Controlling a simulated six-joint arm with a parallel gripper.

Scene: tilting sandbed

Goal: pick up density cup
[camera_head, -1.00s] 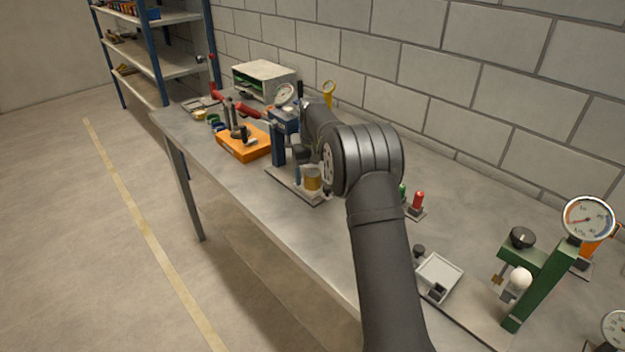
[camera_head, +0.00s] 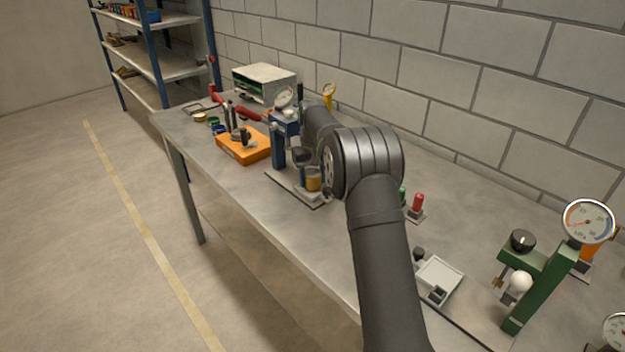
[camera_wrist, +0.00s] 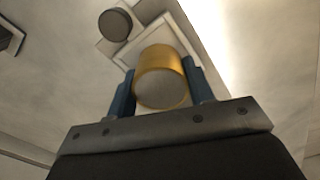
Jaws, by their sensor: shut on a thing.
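The density cup is a short gold cylinder with a grey end face. In the wrist view the cup (camera_wrist: 160,68) sits between the two blue fingers of my gripper (camera_wrist: 157,72), which is shut on its sides. In the head view the cup (camera_head: 313,179) shows just left of my dark wrist link, over a small pale square base on the bench. I cannot tell whether it touches that base. My fingers are mostly hidden by my arm in the head view.
A blue gauge stand (camera_head: 279,150) stands close left of the cup, with an orange block (camera_head: 243,147) beyond. A red-topped piece (camera_head: 417,203), a small pale tray (camera_head: 439,277) and a green gauge stand (camera_head: 541,289) are to the right. The bench front edge is clear.

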